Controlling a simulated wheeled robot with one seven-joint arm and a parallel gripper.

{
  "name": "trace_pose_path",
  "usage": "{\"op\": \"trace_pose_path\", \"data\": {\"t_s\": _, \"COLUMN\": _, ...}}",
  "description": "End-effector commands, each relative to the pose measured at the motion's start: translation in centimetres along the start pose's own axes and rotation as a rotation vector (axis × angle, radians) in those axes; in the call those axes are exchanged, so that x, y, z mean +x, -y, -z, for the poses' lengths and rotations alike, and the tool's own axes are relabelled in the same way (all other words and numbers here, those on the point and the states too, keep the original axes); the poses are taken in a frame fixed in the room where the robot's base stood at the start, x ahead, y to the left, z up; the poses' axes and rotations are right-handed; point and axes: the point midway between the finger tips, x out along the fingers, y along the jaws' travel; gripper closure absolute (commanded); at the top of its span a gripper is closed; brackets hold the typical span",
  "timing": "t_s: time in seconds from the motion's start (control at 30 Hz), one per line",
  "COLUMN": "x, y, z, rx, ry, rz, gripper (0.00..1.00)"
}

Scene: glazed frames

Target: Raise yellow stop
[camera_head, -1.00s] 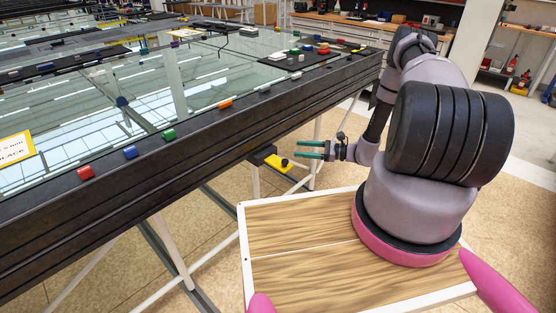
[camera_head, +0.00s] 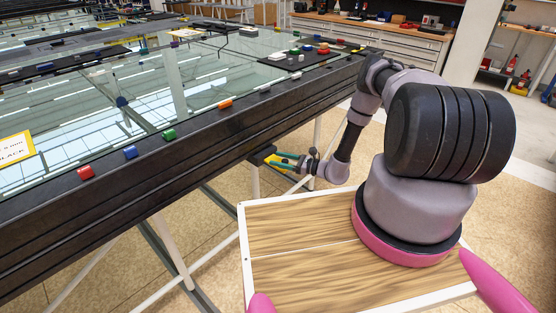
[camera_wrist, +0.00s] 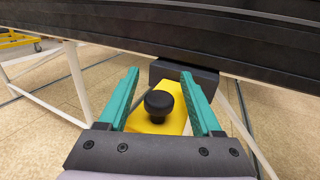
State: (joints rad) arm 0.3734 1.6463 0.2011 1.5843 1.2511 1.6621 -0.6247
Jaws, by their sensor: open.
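The yellow stop (camera_wrist: 150,125) is a yellow plate with a round black knob (camera_wrist: 159,103) on top. It sticks out from a dark block (camera_wrist: 183,72) under the table's edge. In the wrist view the knob lies between the two teal fingers of my gripper (camera_wrist: 164,88), with a gap on both sides. My gripper is open and holds nothing. In the head view my gripper (camera_head: 288,162) is at the stop, below the table rim, and covers most of it.
The long dark table rim (camera_head: 215,130) runs just above my gripper. Small coloured blocks, such as a red one (camera_head: 85,172), sit along it. White table legs (camera_wrist: 75,82) stand close by. My wooden-topped base is beside the table.

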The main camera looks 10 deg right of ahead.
Motion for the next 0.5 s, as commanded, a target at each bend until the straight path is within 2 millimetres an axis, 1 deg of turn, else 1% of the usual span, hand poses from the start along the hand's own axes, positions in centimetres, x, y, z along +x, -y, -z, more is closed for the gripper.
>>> {"op": "trace_pose_path", "data": {"t_s": 0.1, "x": 0.59, "y": -0.03, "z": 0.0, "rx": 0.0, "ry": 0.0, "rz": -0.001, "gripper": 0.34}}
{"op": "trace_pose_path", "data": {"t_s": 0.37, "x": 0.66, "y": -0.01, "z": -0.01, "rx": 0.0, "ry": 0.0, "rz": 0.0, "gripper": 0.34}}
{"op": "trace_pose_path", "data": {"t_s": 0.4, "x": 0.65, "y": -0.01, "z": -0.01, "rx": 0.0, "ry": 0.0, "rz": 0.0, "gripper": 0.49}}
{"op": "trace_pose_path", "data": {"t_s": 0.47, "x": 0.65, "y": -0.01, "z": -0.01, "rx": 0.0, "ry": 0.0, "rz": 0.0, "gripper": 0.72}}
{"op": "trace_pose_path", "data": {"t_s": 0.5, "x": 0.65, "y": -0.01, "z": -0.02, "rx": 0.0, "ry": 0.0, "rz": 0.0, "gripper": 0.88}}
